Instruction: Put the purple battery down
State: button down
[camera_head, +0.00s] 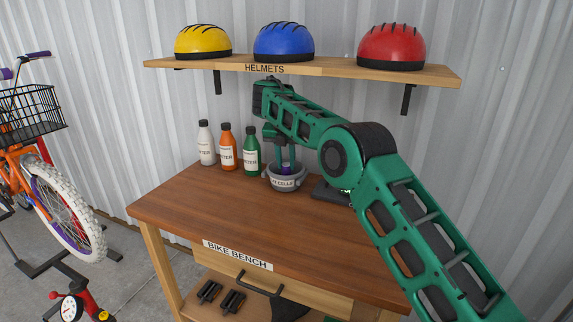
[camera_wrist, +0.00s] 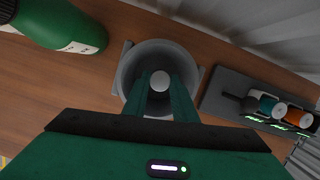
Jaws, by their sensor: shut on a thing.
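The purple battery (camera_head: 287,170) shows as a small purple patch between the fingers of my gripper (camera_head: 286,160) in the head view. In the wrist view its pale round end (camera_wrist: 160,81) sits between the two green fingertips, which are shut on it. The battery is inside the outline of a grey bowl labelled CELLS (camera_head: 286,184). The bowl's rim circles the fingers in the wrist view (camera_wrist: 124,72). I cannot tell whether the battery touches the bowl's floor.
White (camera_head: 206,145), orange (camera_head: 226,149) and green (camera_head: 250,151) bottles stand left. A helmet shelf (camera_head: 320,70) hangs above. The bench's (camera_head: 215,210) front is clear.

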jog(key=shift+f, duration=0.1)
jog(key=shift+a+f, duration=0.15)
jog(key=shift+f, duration=0.2)
jog(key=shift+s+f, duration=0.1)
jog(key=shift+f, duration=0.05)
jog(key=c, duration=1.4)
grip_release()
jog(key=shift+c, duration=0.2)
